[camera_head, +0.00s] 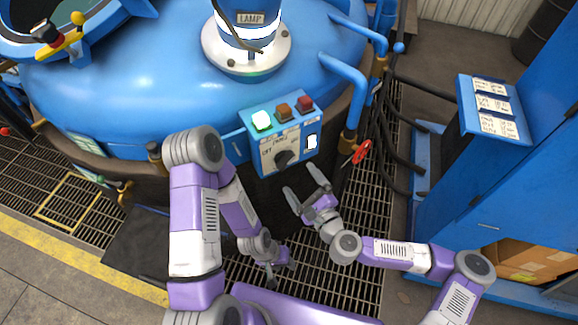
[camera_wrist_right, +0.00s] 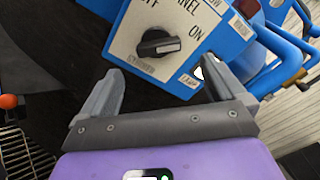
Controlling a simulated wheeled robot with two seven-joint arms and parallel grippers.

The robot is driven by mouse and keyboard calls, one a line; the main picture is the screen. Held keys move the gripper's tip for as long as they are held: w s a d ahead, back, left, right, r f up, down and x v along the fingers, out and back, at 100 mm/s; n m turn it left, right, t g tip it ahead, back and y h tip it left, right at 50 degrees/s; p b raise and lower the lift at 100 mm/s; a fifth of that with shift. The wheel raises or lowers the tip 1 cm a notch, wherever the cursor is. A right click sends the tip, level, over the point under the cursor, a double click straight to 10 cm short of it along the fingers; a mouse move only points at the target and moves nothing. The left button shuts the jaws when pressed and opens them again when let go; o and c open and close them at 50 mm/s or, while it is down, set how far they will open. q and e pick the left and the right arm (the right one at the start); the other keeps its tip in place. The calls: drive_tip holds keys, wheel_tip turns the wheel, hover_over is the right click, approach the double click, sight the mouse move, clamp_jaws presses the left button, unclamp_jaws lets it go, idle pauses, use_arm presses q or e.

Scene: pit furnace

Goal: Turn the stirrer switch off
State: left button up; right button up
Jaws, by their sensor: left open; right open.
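The control box (camera_head: 283,135) is blue and mounted on the side of the blue furnace. On its pale dial plate is a dark rotary knob (camera_head: 285,158), which also shows in the right wrist view (camera_wrist_right: 158,45) with OFF and ON printed around it. The knob's handle points to the right in the wrist view, roughly toward ON. A small label below it is too blurred to read surely. My right gripper (camera_head: 304,182) is open and empty just below and in front of the knob, apart from it. My left gripper (camera_head: 273,272) is open, low over the grating.
A red valve handle (camera_head: 361,152) and hoses are close on the right. A blue cabinet (camera_head: 480,200) stands farther right.

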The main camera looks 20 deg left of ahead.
sight(288, 164)
drive_tip(key=b+x, duration=0.1)
drive_tip(key=x, duration=0.6)
drive_tip(key=shift+c, duration=0.3)
drive_tip(key=c, duration=1)
